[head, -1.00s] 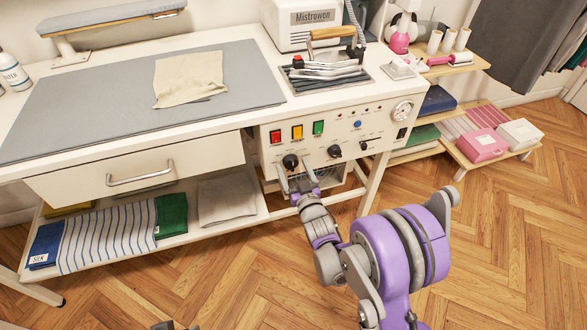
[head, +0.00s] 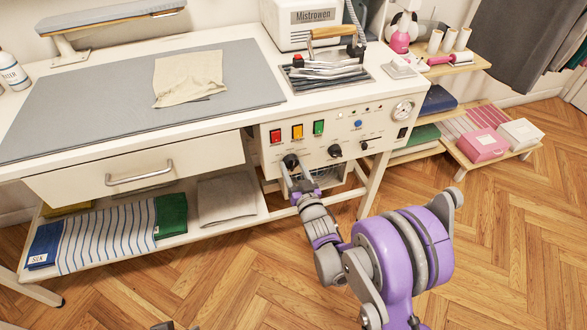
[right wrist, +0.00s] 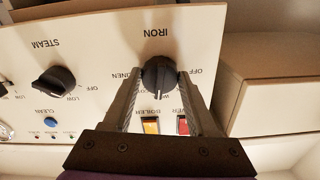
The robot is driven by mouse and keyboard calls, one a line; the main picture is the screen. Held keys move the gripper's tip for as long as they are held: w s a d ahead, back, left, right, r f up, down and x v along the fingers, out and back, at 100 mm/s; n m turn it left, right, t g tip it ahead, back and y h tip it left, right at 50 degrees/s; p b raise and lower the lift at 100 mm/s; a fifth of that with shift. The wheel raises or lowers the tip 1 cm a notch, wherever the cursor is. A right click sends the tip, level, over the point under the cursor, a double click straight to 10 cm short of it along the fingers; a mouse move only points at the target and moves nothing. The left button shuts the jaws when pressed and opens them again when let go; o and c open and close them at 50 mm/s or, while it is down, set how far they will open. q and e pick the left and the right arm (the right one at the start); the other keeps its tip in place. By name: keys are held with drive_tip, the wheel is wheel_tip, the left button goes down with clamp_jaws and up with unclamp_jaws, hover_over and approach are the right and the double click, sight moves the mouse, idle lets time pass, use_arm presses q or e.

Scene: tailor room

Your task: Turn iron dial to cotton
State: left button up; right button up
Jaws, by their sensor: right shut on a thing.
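The black iron dial (head: 290,160) is on the white control panel (head: 347,134), below the red button. In the right wrist view the dial (right wrist: 159,76) shows upside down under the word IRON. OFF is readable beside it; other labels are partly hidden by my fingers, and I cannot read COTTON. My right gripper (head: 291,171) is at the panel, with one finger on each side of the dial, shut on it. It also shows in the right wrist view (right wrist: 160,82). A small grey part at the bottom edge may be my left gripper (head: 163,326); its jaws are not visible.
The steam dial (head: 334,151) is right of the iron dial. Red (head: 275,136), yellow (head: 297,131) and green (head: 318,128) buttons are above. A drawer (head: 140,166) is to the left. The iron (head: 325,68) rests on the tabletop above. Floor in front is clear.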

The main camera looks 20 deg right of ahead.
drive_tip(key=m+b, duration=0.1)
drive_tip(key=m, duration=0.3)
drive_tip(key=shift+m, duration=1.7)
drive_tip(key=o, duration=1.4)
drive_tip(key=shift+c, duration=0.2)
drive_tip(key=s, duration=1)
drive_tip(key=shift+s+p, duration=0.3)
drive_tip(key=shift+s, duration=0.1)
